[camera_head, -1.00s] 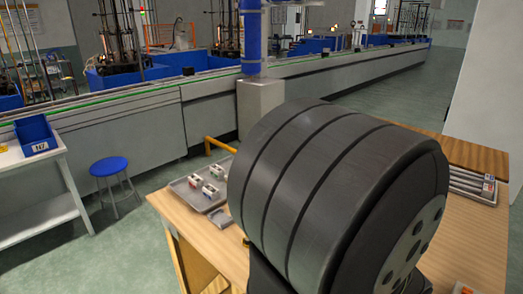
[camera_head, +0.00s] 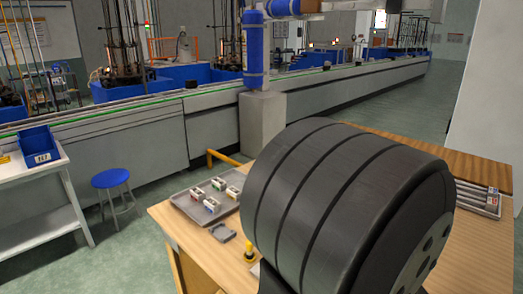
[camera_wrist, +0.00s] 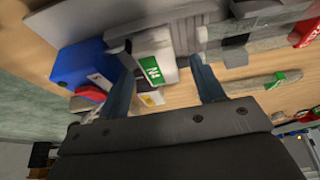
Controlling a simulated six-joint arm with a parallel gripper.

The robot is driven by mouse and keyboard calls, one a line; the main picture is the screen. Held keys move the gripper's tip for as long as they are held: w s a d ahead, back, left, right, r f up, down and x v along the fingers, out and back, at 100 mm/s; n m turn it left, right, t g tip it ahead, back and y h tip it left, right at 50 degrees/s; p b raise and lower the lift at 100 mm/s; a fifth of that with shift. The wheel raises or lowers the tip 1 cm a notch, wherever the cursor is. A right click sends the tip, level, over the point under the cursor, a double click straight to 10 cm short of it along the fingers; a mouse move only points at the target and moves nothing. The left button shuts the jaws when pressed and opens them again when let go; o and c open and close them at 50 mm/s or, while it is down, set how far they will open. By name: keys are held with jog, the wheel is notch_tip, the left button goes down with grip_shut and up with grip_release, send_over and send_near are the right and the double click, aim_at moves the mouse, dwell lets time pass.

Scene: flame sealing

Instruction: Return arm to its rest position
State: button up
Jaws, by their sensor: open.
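My gripper (camera_wrist: 161,68) shows in the wrist view, with its two dark blue-grey fingers spread apart and nothing held between them. Beyond the fingertips is a white box with a green label (camera_wrist: 153,62), which appears apart from them. In the head view, my own large dark arm link covers the right middle of the wooden table (camera_head: 185,237). I cannot make out my gripper in the head view.
A grey tray (camera_head: 185,205) with several small boxes is at the table's left. A yellow-and-black item (camera_head: 249,252) stands near my link. Grey bars (camera_head: 478,200) lie at the right. The wrist view shows a blue bin (camera_wrist: 85,62). A blue stool (camera_head: 111,179) stands on the floor.

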jog(key=v, duration=1.5)
jog(key=x, duration=1.7)
jog(key=shift+f, duration=0.1)
jog(key=shift+w+d, duration=0.15)
notch_tip(320, 180, up, 7)
jog(key=shift+f, duration=0.1)
jog(key=d+r, duration=0.1)
jog(key=d, duration=0.5)
jog(key=shift+w, duration=0.3)
jog(key=shift+r, duration=0.1)
